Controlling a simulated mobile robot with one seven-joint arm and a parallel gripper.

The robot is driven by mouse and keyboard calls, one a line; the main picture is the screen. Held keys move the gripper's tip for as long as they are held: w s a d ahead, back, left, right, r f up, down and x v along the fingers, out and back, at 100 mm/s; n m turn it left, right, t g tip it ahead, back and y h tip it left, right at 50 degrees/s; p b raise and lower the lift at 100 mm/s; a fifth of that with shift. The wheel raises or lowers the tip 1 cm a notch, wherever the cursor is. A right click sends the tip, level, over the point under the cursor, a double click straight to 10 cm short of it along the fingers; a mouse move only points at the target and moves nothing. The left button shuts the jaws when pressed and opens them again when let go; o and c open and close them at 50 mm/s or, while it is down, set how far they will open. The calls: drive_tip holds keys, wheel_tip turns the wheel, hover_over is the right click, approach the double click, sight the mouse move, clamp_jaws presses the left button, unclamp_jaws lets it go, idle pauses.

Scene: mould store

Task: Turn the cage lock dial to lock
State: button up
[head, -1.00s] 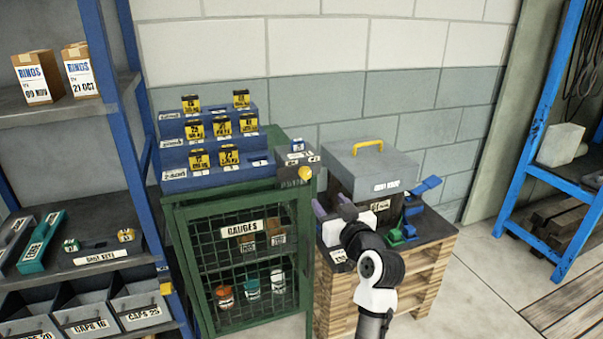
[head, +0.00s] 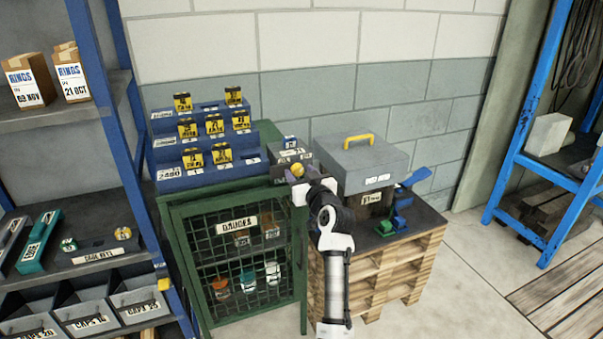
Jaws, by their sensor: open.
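The green mesh cage (head: 183,262) with the GAUGES label stands in the middle; its door looks shut. A yellow round dial (head: 298,170) sits at the cage's top right corner, on the front of a small dark grey lock housing (head: 280,158). The setting of the dial is too small to read. My gripper (head: 293,180) is open, just in front of and below the dial. Its fingers are small and partly hidden by the white hand, so I cannot tell whether they touch the dial.
A blue stepped rack (head: 205,176) with yellow-labelled blocks stands on the cage. To the right, a grey case (head: 365,158) with a yellow handle and green and blue tools (head: 395,222) rest on a pallet stand (head: 375,270). Blue shelving (head: 118,120) borders the left.

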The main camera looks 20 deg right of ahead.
clamp_jaws()
idle(0.3)
